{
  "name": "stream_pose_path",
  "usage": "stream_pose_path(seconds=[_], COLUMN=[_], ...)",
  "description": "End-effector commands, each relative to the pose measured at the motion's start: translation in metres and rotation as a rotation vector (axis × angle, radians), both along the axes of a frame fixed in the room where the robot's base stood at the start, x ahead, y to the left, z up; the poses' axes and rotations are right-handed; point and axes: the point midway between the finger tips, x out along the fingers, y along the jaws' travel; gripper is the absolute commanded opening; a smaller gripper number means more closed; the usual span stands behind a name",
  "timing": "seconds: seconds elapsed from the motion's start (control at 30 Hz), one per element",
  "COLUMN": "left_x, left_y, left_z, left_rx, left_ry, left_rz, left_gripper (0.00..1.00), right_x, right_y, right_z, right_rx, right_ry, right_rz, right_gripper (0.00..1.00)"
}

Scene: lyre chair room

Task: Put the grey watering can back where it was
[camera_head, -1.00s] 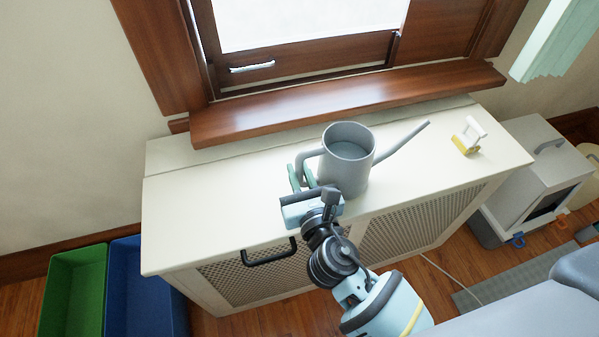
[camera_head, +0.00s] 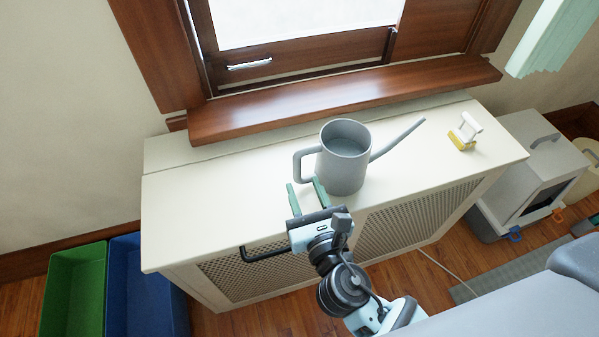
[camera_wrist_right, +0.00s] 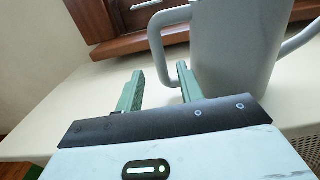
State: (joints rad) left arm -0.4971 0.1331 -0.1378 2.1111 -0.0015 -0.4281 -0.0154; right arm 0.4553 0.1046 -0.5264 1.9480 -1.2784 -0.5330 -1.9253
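The grey watering can (camera_head: 343,172) stands upright on the cream radiator cabinet (camera_head: 230,205) below the window. Its handle points left and its spout points right and back. My right gripper (camera_head: 305,193) is open and empty, in front of the handle and apart from it. In the right wrist view the can (camera_wrist_right: 235,50) rises just beyond the open green fingers (camera_wrist_right: 158,85), with its handle at the upper left. My left gripper is not in view.
A small white and yellow object (camera_head: 464,132) sits on the cabinet's right part. A wooden sill (camera_head: 340,101) runs behind. Green (camera_head: 75,290) and blue (camera_head: 145,300) bins stand on the floor at left. A grey-white box (camera_head: 530,170) stands at right. The cabinet's left top is clear.

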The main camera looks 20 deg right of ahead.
Motion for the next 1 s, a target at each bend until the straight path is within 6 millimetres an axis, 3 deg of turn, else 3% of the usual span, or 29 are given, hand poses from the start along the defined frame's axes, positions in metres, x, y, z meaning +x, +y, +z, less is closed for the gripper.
stream_pose_path(seconds=[0.2,0.4,1.0], left_x=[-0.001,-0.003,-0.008], left_y=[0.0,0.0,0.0], left_z=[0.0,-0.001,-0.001], left_rx=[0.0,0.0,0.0], left_ry=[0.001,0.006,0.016], left_rz=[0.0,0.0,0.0], left_gripper=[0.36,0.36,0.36], right_x=[-0.04,-0.059,-0.065], right_y=[-0.002,-0.002,-0.003], right_z=[0.0,0.0,-0.003], right_rx=[0.001,0.001,0.021], right_ry=[0.002,0.0,0.012], right_rz=[0.0,0.0,-0.001], right_gripper=[0.38,0.38,0.38])
